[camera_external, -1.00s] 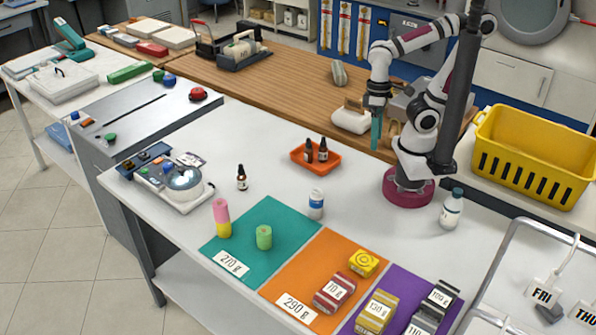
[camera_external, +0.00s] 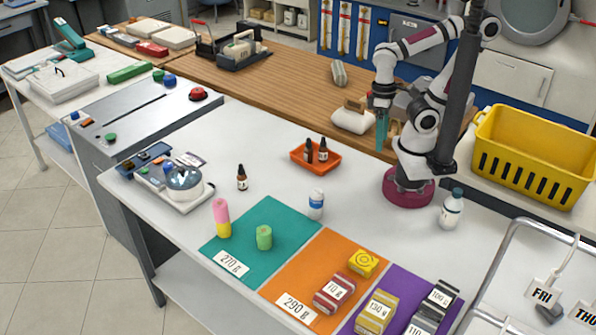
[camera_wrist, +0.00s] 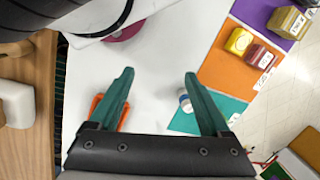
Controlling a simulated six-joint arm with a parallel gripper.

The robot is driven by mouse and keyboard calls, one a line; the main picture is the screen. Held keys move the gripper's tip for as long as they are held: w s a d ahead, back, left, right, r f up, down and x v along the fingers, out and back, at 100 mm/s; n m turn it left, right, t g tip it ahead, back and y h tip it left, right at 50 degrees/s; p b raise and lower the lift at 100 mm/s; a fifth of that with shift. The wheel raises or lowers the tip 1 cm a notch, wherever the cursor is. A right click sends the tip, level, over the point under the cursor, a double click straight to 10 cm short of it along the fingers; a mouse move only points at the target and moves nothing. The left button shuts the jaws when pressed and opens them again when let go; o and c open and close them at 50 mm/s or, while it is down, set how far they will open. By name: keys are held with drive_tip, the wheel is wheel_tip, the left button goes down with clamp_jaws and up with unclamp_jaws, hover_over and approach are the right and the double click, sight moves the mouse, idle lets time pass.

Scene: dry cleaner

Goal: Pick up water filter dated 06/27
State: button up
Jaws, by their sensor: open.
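No date reading 06/27 is legible in either view, so I cannot tell which thing is the water filter. My gripper (camera_external: 382,132) is open and empty, raised near the edge of the wooden counter, with its teal fingers pointing down. The fingers also show in the wrist view (camera_wrist: 158,75), apart, with white table between them. A small white and blue container (camera_external: 316,204) stands upright on the white table (camera_external: 270,170); in the wrist view it (camera_wrist: 185,102) is partly hidden by the right finger.
An orange tray (camera_external: 298,163) holds two dark bottles. Coloured mats, teal (camera_external: 285,215), orange (camera_external: 290,270) and purple (camera_external: 398,290), carry labelled blocks and cylinders. A white bottle (camera_external: 451,210) stands by my base. A yellow basket (camera_external: 545,150) is at the right.

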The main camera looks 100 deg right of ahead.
idle(0.4)
drive_tip(key=shift+o, duration=0.5)
